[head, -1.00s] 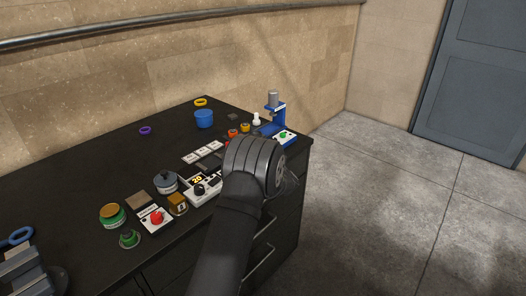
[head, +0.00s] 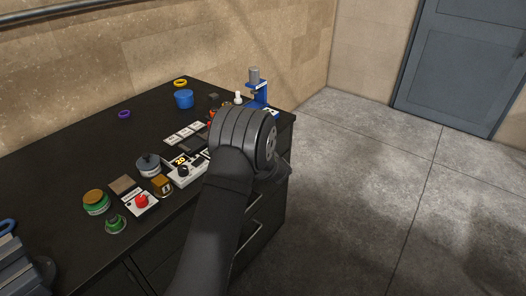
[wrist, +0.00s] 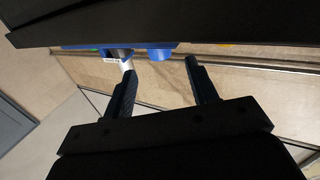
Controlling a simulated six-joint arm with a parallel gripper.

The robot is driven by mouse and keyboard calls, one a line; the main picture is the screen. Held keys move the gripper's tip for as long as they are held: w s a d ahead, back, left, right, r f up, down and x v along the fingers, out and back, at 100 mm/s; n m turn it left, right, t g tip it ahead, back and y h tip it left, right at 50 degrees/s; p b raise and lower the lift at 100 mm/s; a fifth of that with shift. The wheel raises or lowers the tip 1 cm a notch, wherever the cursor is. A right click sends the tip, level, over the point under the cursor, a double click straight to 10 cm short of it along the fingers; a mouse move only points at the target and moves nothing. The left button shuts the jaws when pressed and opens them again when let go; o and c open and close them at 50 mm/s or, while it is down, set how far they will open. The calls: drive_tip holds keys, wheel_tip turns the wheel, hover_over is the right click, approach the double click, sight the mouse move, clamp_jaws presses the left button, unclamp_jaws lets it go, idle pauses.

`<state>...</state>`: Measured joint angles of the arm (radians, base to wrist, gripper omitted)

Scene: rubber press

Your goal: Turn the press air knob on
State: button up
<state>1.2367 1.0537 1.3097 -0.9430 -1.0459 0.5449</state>
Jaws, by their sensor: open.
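A small blue press (head: 262,104) with a grey cylinder on top stands at the far right end of the dark cabinet top. My arm covers most of its base in the head view, and no air knob shows clearly there now. My gripper (wrist: 160,68) is open and empty in the wrist view, its two dark fingers apart. Beyond the fingertips, blue parts (wrist: 159,54) and a pale cylinder show past the dark edge; I cannot tell exactly which parts they are. In the head view my gripper is hidden behind my arm.
A red knob (head: 141,200) on a white plate, a black knob (head: 184,171) on a panel, jars and white cards (head: 182,132) crowd the cabinet top (head: 75,160). A blue cup (head: 184,99) stands behind. The floor to the right is clear.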

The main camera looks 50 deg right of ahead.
drive_tip(key=v, duration=1.1)
drive_tip(key=shift+s+a, duration=0.2)
drive_tip(key=shift+s, duration=0.15)
drive_tip(key=d+n+t+y, duration=0.2)
drive_tip(key=d+n+y, duration=0.2)
drive_tip(key=d+y, duration=0.3)
drive_tip(key=w, duration=0.5)
drive_tip(key=w+d, duration=0.1)
drive_tip(key=w, duration=1.1)
drive_tip(key=shift+d+f, duration=0.2)
drive_tip(key=shift+h, duration=0.4)
drive_tip(key=c, duration=1)
